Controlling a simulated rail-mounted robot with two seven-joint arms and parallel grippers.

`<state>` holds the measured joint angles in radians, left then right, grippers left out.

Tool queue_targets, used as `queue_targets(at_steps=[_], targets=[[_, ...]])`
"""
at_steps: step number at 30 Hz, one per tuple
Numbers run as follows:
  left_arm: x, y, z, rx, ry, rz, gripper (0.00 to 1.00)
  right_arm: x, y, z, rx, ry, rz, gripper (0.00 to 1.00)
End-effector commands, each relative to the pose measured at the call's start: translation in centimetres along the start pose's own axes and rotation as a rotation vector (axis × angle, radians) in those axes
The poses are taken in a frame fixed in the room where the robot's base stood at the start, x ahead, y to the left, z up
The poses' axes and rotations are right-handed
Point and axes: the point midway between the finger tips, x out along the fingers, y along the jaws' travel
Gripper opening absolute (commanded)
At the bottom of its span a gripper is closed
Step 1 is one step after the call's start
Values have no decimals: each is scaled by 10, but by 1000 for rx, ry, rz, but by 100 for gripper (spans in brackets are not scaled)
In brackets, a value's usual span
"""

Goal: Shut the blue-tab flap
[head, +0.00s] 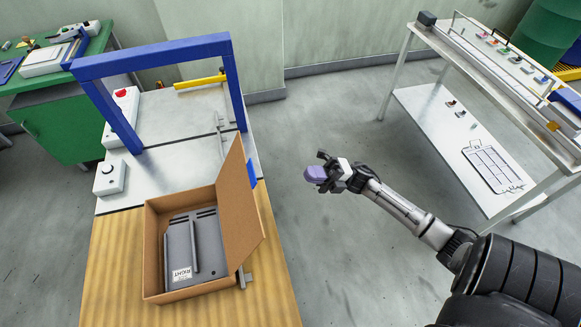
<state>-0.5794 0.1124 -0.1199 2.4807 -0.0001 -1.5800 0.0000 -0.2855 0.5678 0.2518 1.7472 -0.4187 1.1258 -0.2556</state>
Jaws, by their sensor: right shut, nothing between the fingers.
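An open cardboard box (205,288) sits on the wooden part of the bench at left. Its right-hand flap (240,205) stands up and leans outward a little. A blue tab (251,174) sticks out from that flap's far edge. My right gripper (317,175), with purple fingertips, is shut and empty. It is over the floor to the right of the flap, apart from it and from the tab. My left gripper is not in view.
Dark grey parts and a "RIGHT" label (182,274) lie inside the box. A blue frame (152,57) arches over the bench behind it, with a yellow bar (200,82). A metal shelf table (435,115) stands at right. Open floor lies between bench and table.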

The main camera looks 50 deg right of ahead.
Motion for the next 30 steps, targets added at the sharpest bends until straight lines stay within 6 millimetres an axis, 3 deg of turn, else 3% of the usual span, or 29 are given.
queue_targets(at_steps=[18,24,30], targets=[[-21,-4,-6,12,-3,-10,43,104,2,-1,0,3,4,0],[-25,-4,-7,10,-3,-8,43,126,1,-1,0,2,2,0],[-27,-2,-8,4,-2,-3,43,135,0,-1,2,1,2,0]])
